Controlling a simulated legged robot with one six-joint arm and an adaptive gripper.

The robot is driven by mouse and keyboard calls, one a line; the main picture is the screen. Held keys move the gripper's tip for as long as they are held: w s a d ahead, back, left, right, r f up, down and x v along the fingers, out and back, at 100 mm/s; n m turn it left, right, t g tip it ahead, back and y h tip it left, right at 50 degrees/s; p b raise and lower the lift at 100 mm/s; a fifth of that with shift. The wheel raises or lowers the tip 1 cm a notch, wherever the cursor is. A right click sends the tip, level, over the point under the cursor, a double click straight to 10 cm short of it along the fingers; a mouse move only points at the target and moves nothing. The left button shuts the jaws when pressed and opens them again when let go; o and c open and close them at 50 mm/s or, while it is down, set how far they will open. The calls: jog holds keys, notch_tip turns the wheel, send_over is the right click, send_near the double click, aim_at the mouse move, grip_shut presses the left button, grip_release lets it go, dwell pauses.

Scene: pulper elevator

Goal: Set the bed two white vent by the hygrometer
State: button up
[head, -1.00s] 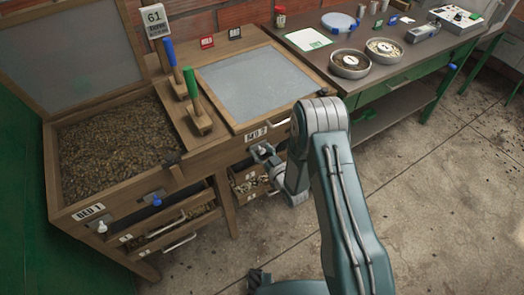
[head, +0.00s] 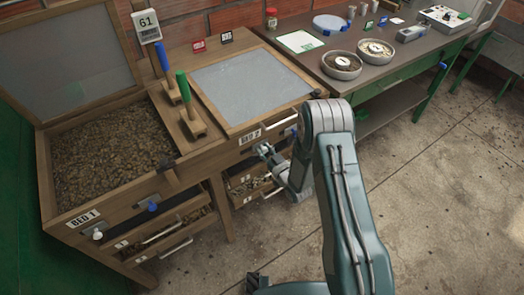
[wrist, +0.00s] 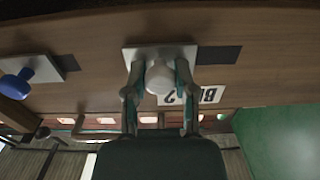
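The hygrometer (head: 147,26) is a pale sign at the back between the beds, reading what looks like 61. In the wrist view, the white vent knob (wrist: 159,77) stands on a pale sliding plate (wrist: 192,54) beside a dark slot, near the inverted Bed 2 label (wrist: 190,96). My gripper (wrist: 160,82) has a finger on each side of the white knob, with slim gaps apparent, so it looks open around it.
A blue vent knob (wrist: 18,84) sits left in the wrist view. Bed 1 has its own white knob (head: 97,234) and blue knob (head: 152,206). Drawers (head: 249,187) lie below Bed 2. Two brushes stand between the beds. A side table (head: 395,75) holds bowls.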

jog(key=o, duration=0.4)
jog(key=shift+w+d, duration=0.2)
jog(key=shift+c, duration=0.2)
jog(key=v, duration=1.2)
